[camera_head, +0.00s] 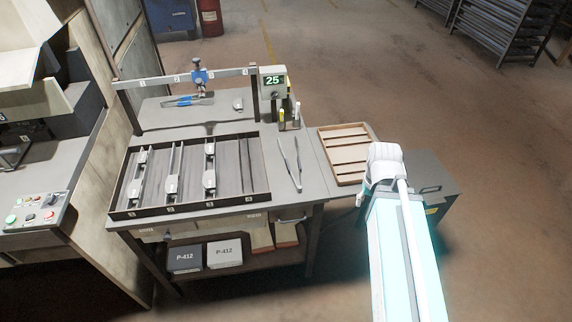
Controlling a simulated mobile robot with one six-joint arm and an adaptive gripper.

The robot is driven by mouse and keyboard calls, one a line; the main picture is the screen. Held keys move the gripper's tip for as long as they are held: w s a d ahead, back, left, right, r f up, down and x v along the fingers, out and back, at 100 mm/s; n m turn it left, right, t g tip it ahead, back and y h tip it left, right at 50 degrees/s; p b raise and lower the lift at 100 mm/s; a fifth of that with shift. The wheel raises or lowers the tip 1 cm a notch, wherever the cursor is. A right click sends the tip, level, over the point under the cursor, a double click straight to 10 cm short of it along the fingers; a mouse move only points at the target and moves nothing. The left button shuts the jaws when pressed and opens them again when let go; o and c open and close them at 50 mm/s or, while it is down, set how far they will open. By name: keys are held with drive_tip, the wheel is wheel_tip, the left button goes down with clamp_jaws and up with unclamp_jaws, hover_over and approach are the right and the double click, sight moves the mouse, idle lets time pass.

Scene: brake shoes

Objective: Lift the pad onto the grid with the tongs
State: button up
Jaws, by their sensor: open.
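Silver tongs (289,164) lie on the grey bench, right of the dark tray, with their arms spread. A wooden slatted frame (346,171), which looks like the grid, lies at the bench's right end; its visible slats are bare. A small grey piece (238,104), possibly the pad, lies at the back under the gantry. Similar grey pieces (170,184) sit in the dark tray, so I cannot tell which is the pad. My white and teal arm rises at the right, close to the wooden frame. No gripper fingers show.
The dark divided tray (135,211) fills the bench's front left. A gantry (150,82) with a blue clamp and a display (273,81) reading 25 spans the back. A small holder (290,122) stands behind the tongs. A control panel (34,211) is at far left.

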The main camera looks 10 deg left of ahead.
drive_tip(key=shift+a, duration=0.15)
drive_tip(key=o, duration=0.3)
drive_tip(key=shift+w+a, duration=0.1)
drive_tip(key=shift+o, duration=0.9)
drive_tip(key=shift+w+a, duration=0.15)
drive_tip(key=shift+w, duration=0.1)
drive_tip(key=shift+o, duration=0.6)
drive_tip(key=w+a+n+t, duration=0.2)
drive_tip(key=w+a, duration=1)
drive_tip(key=w, duration=0.1)
drive_tip(key=shift+w+f+t+b, duration=0.15)
drive_tip(key=shift+t+b, duration=0.15)
drive_tip(key=shift+b, duration=0.15)
drive_tip(key=w+a+n+t+y, duration=0.1)
drive_tip(key=w+a, duration=0.6)
drive_tip(key=a, duration=0.3)
drive_tip(key=shift+r+t, duration=0.25)
drive_tip(key=shift+t, duration=0.15)
drive_tip(key=shift+f+b, duration=0.15)
drive_tip(key=shift+b, duration=0.2)
drive_tip(key=b+x, duration=0.7)
drive_tip(key=x, duration=0.1)
drive_tip(key=shift+a+f+b, duration=0.15)
drive_tip(key=shift+a+b, duration=0.05)
drive_tip(key=shift+b, duration=0.15)
drive_tip(key=shift+w+f, duration=0.1)
drive_tip(key=shift+f, duration=0.05)
